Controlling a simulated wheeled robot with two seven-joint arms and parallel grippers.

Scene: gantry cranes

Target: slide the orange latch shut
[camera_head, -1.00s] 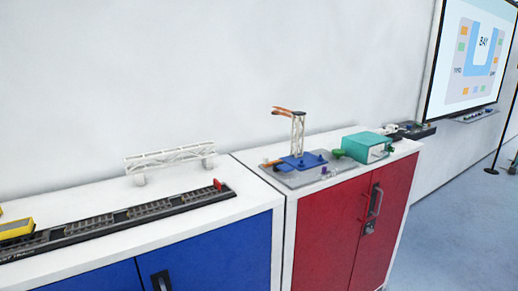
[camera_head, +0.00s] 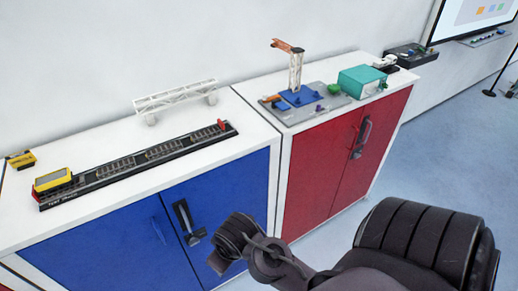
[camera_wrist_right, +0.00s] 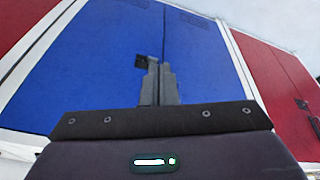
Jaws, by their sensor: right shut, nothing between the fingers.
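A small orange piece (camera_head: 272,98), which may be the orange latch, lies at the left end of the grey plate (camera_head: 315,107) under the model crane. It is too small to tell whether it is open or shut. The white crane tower (camera_head: 296,71) carries an orange boom (camera_head: 287,45) and stands on a blue base (camera_head: 298,96). In the right wrist view my right gripper (camera_wrist_right: 158,76) is shut and empty, in front of the blue cabinet doors. In the head view my right arm comes in from the lower right, well apart from the crane. My left gripper is not in view.
The blue cabinet (camera_head: 145,227) carries a track (camera_head: 140,163) with a yellow wagon (camera_head: 52,179) and a white truss (camera_head: 175,98). The red cabinet (camera_head: 318,155) also holds a teal box (camera_head: 362,80). Floor (camera_head: 450,130) is clear at right.

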